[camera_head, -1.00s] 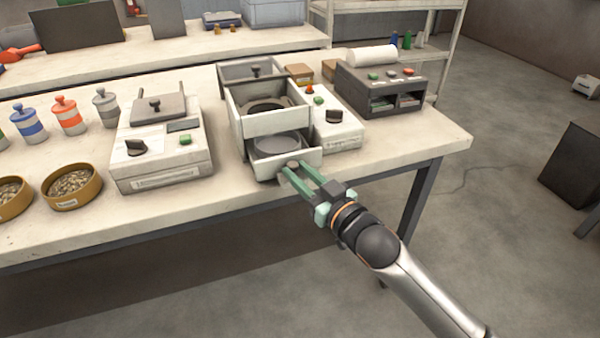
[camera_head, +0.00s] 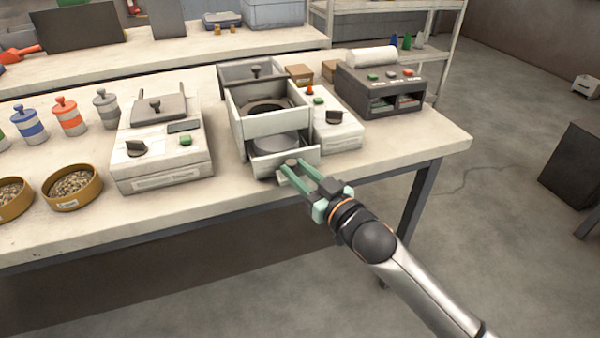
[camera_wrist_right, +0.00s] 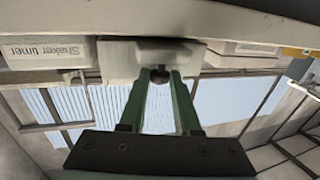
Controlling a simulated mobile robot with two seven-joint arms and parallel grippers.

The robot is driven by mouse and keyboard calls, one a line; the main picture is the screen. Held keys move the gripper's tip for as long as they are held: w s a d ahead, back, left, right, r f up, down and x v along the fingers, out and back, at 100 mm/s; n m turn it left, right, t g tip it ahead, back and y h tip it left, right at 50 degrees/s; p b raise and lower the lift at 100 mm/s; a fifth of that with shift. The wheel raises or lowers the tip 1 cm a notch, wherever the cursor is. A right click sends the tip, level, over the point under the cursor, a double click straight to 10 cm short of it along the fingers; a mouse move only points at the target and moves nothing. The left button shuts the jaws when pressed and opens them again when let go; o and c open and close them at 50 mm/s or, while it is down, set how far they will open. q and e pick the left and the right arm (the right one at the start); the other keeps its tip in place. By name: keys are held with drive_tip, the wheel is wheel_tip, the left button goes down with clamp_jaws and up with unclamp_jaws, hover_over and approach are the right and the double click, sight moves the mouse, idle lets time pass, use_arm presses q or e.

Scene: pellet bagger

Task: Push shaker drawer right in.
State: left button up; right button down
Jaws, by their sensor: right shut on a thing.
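The shaker drawer (camera_head: 300,158) is the low white drawer under the upper white tray of the shaker (camera_head: 271,124). It stands partly out, with a grey round pan (camera_head: 275,145) showing in it. My right gripper (camera_head: 289,169) is at the drawer's front, shut on its knob. In the right wrist view the dark round knob (camera_wrist_right: 160,71) sits between the two green fingertips, against the pale drawer front (camera_wrist_right: 118,60). My left gripper is not in view.
A white control box (camera_head: 337,131) with a dark knob stands right of the shaker, and a white sealer-like device (camera_head: 160,155) stands left. A dark grey unit (camera_head: 380,90) is further right. The table front (camera_head: 235,197) is clear.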

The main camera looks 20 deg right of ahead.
sight(294, 158)
drive_tip(key=w, duration=0.7)
drive_tip(key=shift+a+p, duration=0.1)
drive_tip(key=shift+p, duration=0.2)
drive_tip(key=shift+r, duration=0.1)
drive_tip(key=c, duration=1.1)
unclamp_jaws()
drive_tip(key=shift+o, duration=0.9)
drive_tip(key=shift+w, duration=0.15)
drive_tip(key=o, duration=0.3)
